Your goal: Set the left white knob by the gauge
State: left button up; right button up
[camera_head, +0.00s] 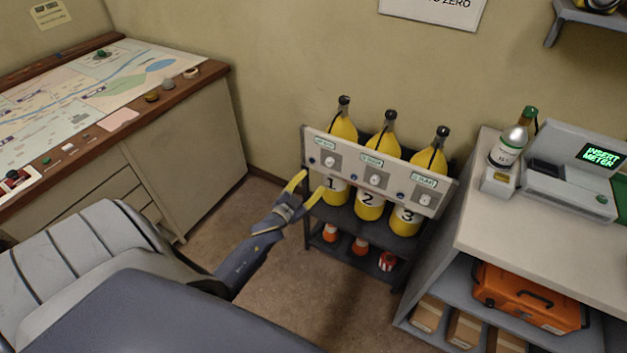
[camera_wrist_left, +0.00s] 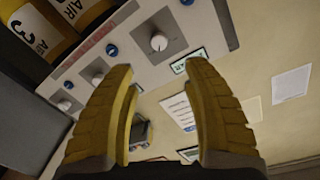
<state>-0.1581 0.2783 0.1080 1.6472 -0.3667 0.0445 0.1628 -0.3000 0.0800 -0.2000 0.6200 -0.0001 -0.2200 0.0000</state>
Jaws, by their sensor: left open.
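The pale panel (camera_head: 347,171) is on a dark rack and has three white knobs on grey plates. The left white knob (camera_head: 329,160) is near the panel's left end. In the left wrist view, the largest, nearest knob (camera_wrist_left: 158,42) has a dark pointer mark and seems to be the same one. My left gripper (camera_head: 311,183) is open and empty, by the panel's left end, below the knob. Its yellow fingers also show in the left wrist view (camera_wrist_left: 158,66), apart, with the knob beyond their tips. I cannot make out a gauge clearly. My right gripper is out of view.
Two more white knobs (camera_head: 375,179) (camera_head: 424,200) are along the panel to the right. Yellow bottles (camera_head: 369,205) stand behind it. A grey counter (camera_head: 545,225) is at right, a map desk (camera_head: 100,110) at left. Bare floor lies left of the rack.

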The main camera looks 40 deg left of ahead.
pick_arm(q)
jog(key=shift+o, duration=0.2)
jog(key=shift+s, duration=0.1)
jog(key=s+n, duration=0.4)
jog(key=shift+s+f+n, duration=0.25)
jog(key=shift+n, duration=0.05)
jog(key=shift+c, duration=0.2)
jog(key=n, duration=0.1)
send_near(328, 163)
jog(key=w, duration=0.9)
jog(key=shift+w+a+f, duration=0.2)
jog(key=shift+w+a, duration=0.1)
jog(key=shift+w, duration=0.1)
grip_shut()
